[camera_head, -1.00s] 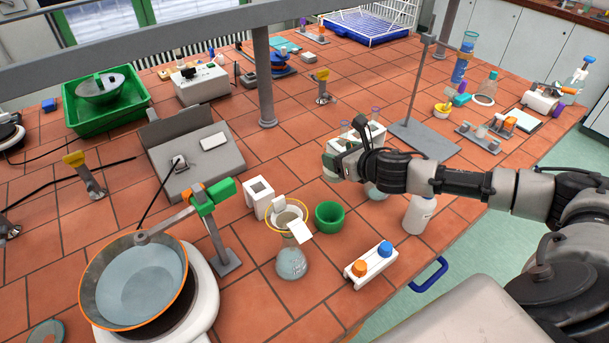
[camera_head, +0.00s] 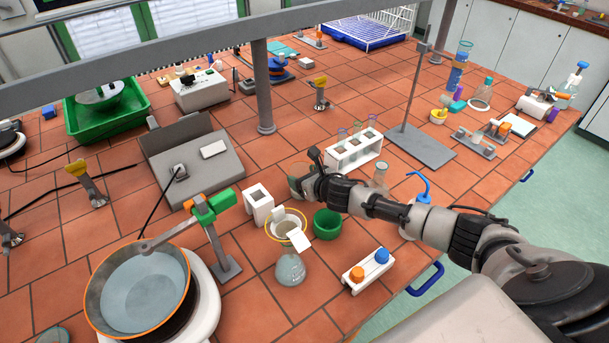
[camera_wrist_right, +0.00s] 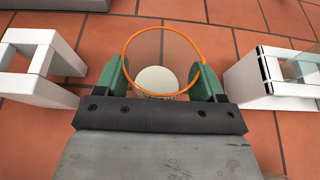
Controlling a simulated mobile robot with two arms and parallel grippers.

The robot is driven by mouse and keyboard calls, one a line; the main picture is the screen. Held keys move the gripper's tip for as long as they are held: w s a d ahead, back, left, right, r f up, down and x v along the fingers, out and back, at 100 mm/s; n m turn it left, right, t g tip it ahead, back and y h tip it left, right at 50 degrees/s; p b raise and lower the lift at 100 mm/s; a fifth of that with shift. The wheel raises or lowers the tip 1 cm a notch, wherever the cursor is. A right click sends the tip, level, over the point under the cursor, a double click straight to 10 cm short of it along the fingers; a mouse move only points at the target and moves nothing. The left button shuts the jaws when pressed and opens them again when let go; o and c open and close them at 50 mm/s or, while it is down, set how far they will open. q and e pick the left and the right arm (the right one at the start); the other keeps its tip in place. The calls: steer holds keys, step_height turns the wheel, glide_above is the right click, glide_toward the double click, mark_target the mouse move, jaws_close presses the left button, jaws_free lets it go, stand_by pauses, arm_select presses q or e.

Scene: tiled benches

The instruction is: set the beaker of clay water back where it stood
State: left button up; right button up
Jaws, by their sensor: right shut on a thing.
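My right gripper (camera_head: 303,184) is shut on a clear beaker with an orange rim. In the wrist view the beaker's glass (camera_wrist_right: 145,50) stands between the two green fingertips (camera_wrist_right: 162,85), and a pale round patch shows inside it. In the head view the beaker (camera_head: 298,170) is small and partly hidden by the gripper. It is between the white hollow block and the test tube rack, behind the green cup. I cannot tell whether its base touches the bench. My left gripper is not in view.
The white hollow block (camera_head: 259,204) is left of the gripper and the white test tube rack (camera_head: 345,158) is right. The green cup (camera_head: 327,222) and a flask with a funnel (camera_head: 290,268) are in front. Bare tiles (camera_head: 285,150) lie behind the gripper.

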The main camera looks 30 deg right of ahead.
steer(key=o, duration=1.2)
steer(key=shift+f, duration=0.1)
